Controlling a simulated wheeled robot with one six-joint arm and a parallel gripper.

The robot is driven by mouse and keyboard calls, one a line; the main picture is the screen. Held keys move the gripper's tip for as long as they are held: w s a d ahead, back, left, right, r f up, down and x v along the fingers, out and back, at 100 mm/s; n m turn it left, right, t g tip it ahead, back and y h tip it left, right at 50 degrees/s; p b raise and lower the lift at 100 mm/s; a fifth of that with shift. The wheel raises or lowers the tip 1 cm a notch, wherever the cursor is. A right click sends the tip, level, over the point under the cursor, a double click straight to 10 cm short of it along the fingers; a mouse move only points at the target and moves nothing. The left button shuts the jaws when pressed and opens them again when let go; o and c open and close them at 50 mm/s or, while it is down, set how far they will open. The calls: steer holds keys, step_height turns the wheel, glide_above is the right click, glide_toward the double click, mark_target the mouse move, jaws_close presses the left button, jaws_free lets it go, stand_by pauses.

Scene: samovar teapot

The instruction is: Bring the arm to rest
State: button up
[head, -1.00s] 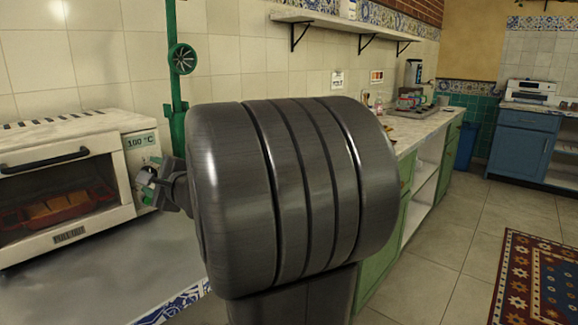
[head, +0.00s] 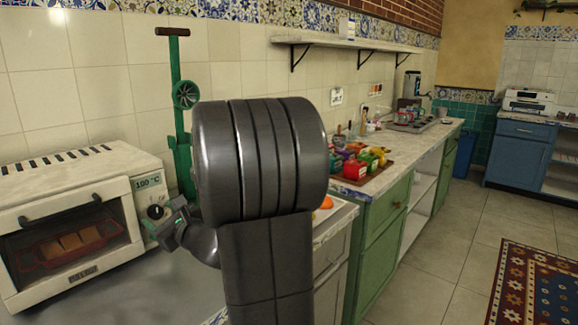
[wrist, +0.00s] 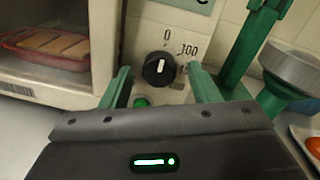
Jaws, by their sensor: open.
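My gripper (wrist: 160,86) is open and empty in the wrist view. Its two green fingers stand apart, with the black oven knob (wrist: 159,68) and a small green button or light (wrist: 141,102) showing between them. In the head view my gripper (head: 165,218) is small and partly hidden by my dark arm, just right of the oven (head: 70,215). The oven's knob also shows in the head view (head: 155,211). I cannot tell whether the fingers touch the oven front.
A red dish with bread-like pieces (head: 72,246) is inside the oven. A green upright tool (head: 178,125) stands close to the oven's right side. The tiled floor (head: 450,260) is open.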

steer(key=shift+m+p, duration=0.7)
steer(key=shift+m, duration=0.1)
